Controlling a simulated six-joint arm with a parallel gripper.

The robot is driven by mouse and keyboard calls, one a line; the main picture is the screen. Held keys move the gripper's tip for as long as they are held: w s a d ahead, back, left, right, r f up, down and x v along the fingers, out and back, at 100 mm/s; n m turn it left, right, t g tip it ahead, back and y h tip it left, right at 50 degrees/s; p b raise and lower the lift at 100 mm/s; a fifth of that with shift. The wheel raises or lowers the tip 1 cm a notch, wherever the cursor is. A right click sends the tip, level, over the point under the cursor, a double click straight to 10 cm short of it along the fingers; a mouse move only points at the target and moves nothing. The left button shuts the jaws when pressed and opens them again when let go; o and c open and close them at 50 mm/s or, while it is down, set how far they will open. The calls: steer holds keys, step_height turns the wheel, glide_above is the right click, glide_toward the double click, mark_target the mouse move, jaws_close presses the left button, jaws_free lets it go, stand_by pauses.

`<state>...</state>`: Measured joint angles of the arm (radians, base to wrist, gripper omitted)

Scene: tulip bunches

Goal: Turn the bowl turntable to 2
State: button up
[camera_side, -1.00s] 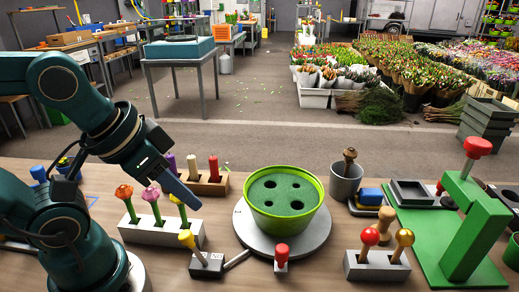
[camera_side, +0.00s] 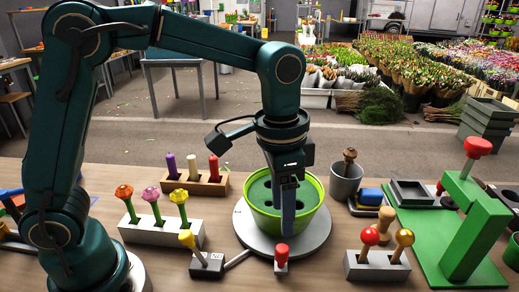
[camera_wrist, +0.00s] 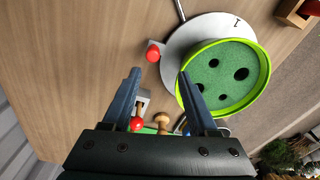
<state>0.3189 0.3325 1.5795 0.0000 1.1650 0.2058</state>
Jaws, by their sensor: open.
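The turntable is a grey disc (camera_side: 316,242) bearing a lime-green bowl (camera_side: 318,214) with green foam and several dark holes. In the wrist view the disc (camera_wrist: 178,42) shows a mark "1" by its outer edge; the bowl (camera_wrist: 262,72) is beside my right finger. A thin grey bar (camera_side: 237,258) lies at the disc's left front edge. My gripper (camera_side: 288,233) is open, empty, pointing down in front of the bowl; the gap (camera_wrist: 159,75) is clear.
Left are a block of three flowers (camera_side: 160,230) and a grey block with a yellow-topped lever (camera_side: 206,264). Right are a block with red and gold knobs (camera_side: 377,266), a grey cup (camera_side: 345,184) and a green press stand (camera_side: 470,235). Coloured pegs (camera_side: 194,182) stand behind.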

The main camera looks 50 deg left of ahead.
mark_target(282, 248)
steer(key=f, duration=0.2)
steer(key=d, duration=0.1)
steer(key=shift+s+f+g, duration=0.3)
steer(key=shift+f+g, duration=0.1)
steer(key=shift+f, duration=2.25)
jaws_close()
